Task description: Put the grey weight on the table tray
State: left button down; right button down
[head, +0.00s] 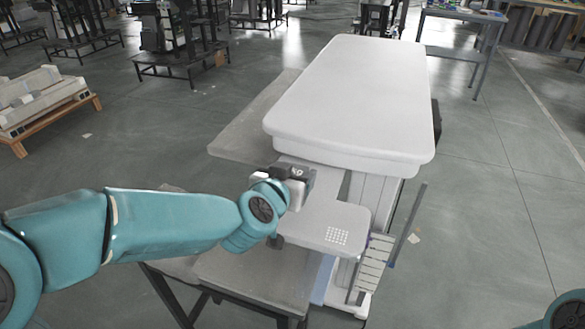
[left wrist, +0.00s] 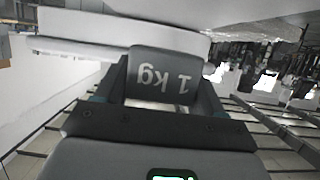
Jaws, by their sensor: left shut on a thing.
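The grey weight (head: 299,171) is between the fingers of my left gripper (head: 290,174), which is shut on it. In the left wrist view the weight (left wrist: 165,72) shows "1 kg" upside down, with a dark finger on each side. A pale, flat tray (head: 325,215) with a patch of small dots lies at and below the gripper in the head view. The gripper hides part of it, and I cannot tell whether the weight touches it. My right gripper is not in view.
A large white tabletop (head: 350,95) on a white column stands just behind the weight, higher than the tray. A grey bench (head: 250,275) is below my left arm. A dark upright bar (head: 405,235) stands right of the tray. Floor is clear at right.

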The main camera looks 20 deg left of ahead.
pick_arm(q)
notch_tip(320, 180, down, 4)
jog(key=b, duration=0.2)
jog(key=shift+f+b, duration=0.15)
jog(key=shift+b, duration=0.2)
jog(key=shift+c, duration=0.6)
grip_release()
jog(key=shift+f, duration=0.1)
